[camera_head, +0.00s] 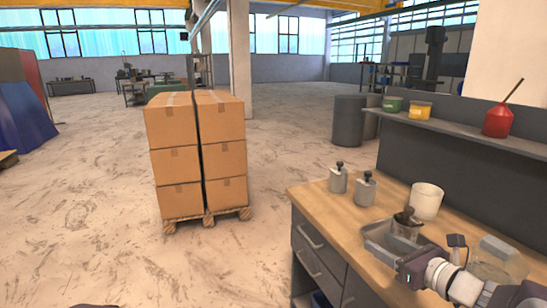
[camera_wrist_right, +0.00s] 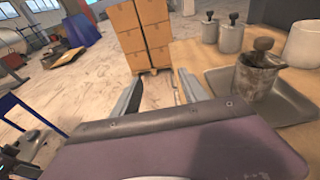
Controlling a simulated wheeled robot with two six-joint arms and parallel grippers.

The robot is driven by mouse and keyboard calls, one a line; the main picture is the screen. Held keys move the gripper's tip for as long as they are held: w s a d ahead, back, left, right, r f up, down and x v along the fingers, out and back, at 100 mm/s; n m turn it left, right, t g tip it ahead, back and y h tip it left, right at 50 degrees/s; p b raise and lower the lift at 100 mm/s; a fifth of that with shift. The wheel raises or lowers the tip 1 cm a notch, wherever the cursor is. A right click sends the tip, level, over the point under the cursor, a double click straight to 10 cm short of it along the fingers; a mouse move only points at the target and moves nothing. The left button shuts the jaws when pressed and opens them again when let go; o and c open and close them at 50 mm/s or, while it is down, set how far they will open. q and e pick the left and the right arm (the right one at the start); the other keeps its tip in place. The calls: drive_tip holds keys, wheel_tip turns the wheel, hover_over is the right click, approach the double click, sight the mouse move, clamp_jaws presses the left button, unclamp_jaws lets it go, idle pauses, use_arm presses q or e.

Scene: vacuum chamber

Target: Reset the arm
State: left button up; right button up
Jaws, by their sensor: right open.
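My right gripper (camera_head: 384,252) is over the workbench's front edge at the lower right of the head view. In the right wrist view its two fingers (camera_wrist_right: 160,86) are apart, with nothing between them. A grey metal tray (camera_head: 376,229) lies on the wooden bench top (camera_head: 312,193) beside the gripper. A dark-lidded metal pot (camera_head: 406,224) stands in the tray; in the wrist view the pot (camera_wrist_right: 255,80) is right of the fingers. My right arm partly hides the tray and bench. My left gripper is not in view.
Two grey canisters (camera_head: 338,180) (camera_head: 365,190) and a white cup (camera_head: 426,201) stand on the bench. A clear container (camera_head: 503,258) is near my right arm. Stacked cartons (camera_head: 199,150) stand on a pallet at the left. The floor around them is mostly clear.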

drive_tip(key=s+a+f+n+g+y, duration=0.2)
drive_tip(key=s+a+f+n+g, duration=0.1)
drive_tip(key=a, duration=0.5)
drive_tip(key=s+a+f+n+g+y, duration=0.1)
drive_tip(key=s+a+f+n+g, duration=0.15)
drive_tip(key=a, duration=0.45)
drive_tip(key=s+a+f+n+g+h, duration=0.1)
drive_tip(key=s+a+f+n+g, duration=0.5)
drive_tip(key=s+f+n, duration=0.25)
drive_tip(key=s+d+f+n+g+h, duration=0.2)
drive_tip(key=s+d+f+n+h, duration=0.75)
drive_tip(key=n, duration=0.65)
use_arm(q)
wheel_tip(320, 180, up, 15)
drive_tip(key=p, duration=1.4)
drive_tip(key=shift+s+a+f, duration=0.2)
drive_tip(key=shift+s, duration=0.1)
use_arm(e)
wheel_tip(320, 180, up, 14)
drive_tip(key=w+d+n+y, duration=0.1)
drive_tip(key=w+d, duration=0.1)
drive_tip(key=shift+w+r, duration=0.25)
drive_tip(key=shift+w, duration=0.15)
